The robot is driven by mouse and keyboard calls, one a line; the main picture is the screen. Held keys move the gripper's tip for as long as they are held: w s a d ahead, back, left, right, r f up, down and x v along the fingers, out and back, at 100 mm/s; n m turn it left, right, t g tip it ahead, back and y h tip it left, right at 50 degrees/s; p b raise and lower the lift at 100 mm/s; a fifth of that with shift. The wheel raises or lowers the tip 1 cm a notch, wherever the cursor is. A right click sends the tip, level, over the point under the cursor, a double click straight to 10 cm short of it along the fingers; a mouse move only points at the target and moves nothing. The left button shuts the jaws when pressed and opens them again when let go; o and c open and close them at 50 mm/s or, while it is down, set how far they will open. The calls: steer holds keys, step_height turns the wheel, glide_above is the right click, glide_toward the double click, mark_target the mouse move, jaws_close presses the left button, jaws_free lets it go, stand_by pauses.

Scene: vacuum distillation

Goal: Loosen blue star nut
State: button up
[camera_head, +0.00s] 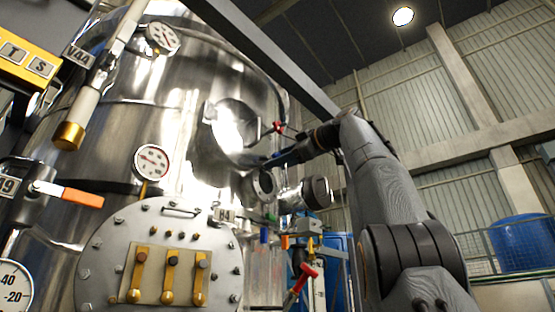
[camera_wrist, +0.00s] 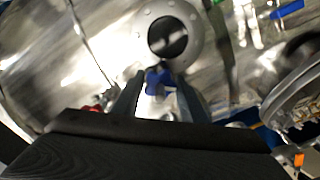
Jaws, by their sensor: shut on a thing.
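The blue star nut (camera_wrist: 155,78) is in the middle of the wrist view, just below a round flanged port with a dark opening. My gripper (camera_wrist: 160,88) has one finger on each side of the nut and is shut on it. In the head view my gripper (camera_head: 280,158) reaches left to the front of the shiny steel vessel. The nut cannot be made out clearly there.
The steel vessel (camera_head: 95,135) fills the left and middle of the head view. A red-tipped handle (camera_head: 278,127) is just above my gripper. A short pipe end (camera_head: 317,192) juts out below my arm. Dial gauges (camera_head: 151,161) and an orange-handled valve (camera_head: 80,197) are at left.

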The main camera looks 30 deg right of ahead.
steer(key=shift+w+f, duration=0.1)
steer(key=shift+f, duration=0.1)
steer(key=o, duration=1.1)
steer(key=shift+d, duration=0.1)
steer(key=shift+c, duration=0.2)
steer(key=shift+r, duration=0.1)
steer(key=b+v, duration=0.1)
steer(key=v, duration=0.7)
steer(key=shift+b, duration=0.4)
